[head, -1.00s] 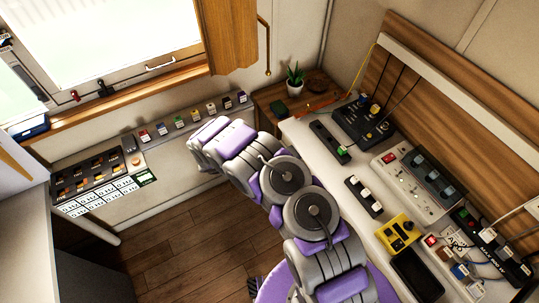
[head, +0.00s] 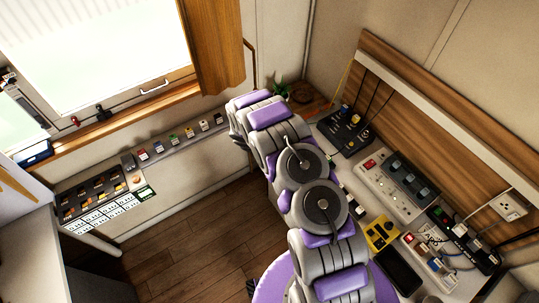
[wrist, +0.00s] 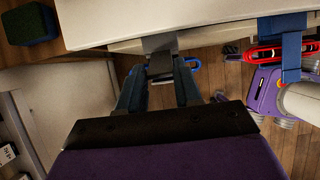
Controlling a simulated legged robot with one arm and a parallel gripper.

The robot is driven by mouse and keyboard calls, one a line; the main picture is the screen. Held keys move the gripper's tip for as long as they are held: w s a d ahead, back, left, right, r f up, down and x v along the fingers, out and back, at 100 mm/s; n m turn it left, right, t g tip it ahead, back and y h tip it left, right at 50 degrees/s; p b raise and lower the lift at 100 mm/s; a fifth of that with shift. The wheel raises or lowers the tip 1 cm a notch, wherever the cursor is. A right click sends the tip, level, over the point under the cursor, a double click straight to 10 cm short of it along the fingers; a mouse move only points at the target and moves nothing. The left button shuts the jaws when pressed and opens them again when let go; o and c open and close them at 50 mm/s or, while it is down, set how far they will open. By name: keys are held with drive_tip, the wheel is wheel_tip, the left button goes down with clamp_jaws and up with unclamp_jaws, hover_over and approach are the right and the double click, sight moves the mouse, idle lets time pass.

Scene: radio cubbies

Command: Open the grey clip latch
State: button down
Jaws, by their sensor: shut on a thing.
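In the wrist view, the grey clip latch (wrist: 160,44) is a grey metal tab on the edge of a pale panel at the top. My gripper (wrist: 160,74) reaches up to it with its two dark blue-grey fingers on either side and is shut on its lower part. Much of the latch's lower end is hidden between the fingers. In the head view my arm covers the far end of the desk, and neither the gripper nor the latch can be made out there.
A red clip (wrist: 278,52) with a blue strap hangs right of the gripper. A dark green block (wrist: 30,22) is at upper left. The desk's yellow device (head: 380,234) is right of my arm.

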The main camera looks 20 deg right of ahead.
drive_tip(key=shift+w+d+r+p, duration=0.25)
drive_tip(key=shift+w+d, duration=0.05)
drive_tip(key=shift+d, duration=0.35)
drive_tip(key=shift+w+d+r+p, duration=0.2)
drive_tip(key=shift+w+d+p, duration=0.1)
drive_tip(key=shift+d, duration=0.3)
drive_tip(key=shift+w+d+f, duration=0.1)
drive_tip(key=shift+w+d, duration=0.15)
drive_tip(key=shift+d, duration=0.5)
drive_tip(key=shift+w+d+f, duration=0.1)
drive_tip(key=shift+w+d, duration=0.15)
drive_tip(key=shift+d, duration=0.55)
drive_tip(key=c, duration=1.2)
unclamp_jaws()
drive_tip(key=o, duration=0.3)
drive_tip(key=shift+w+d+f, duration=0.1)
drive_tip(key=shift+d+f, duration=0.1)
drive_tip(key=shift+d, duration=0.05)
drive_tip(key=shift+o, duration=0.7)
drive_tip(key=shift+d, duration=0.1)
drive_tip(key=shift+r, duration=0.1)
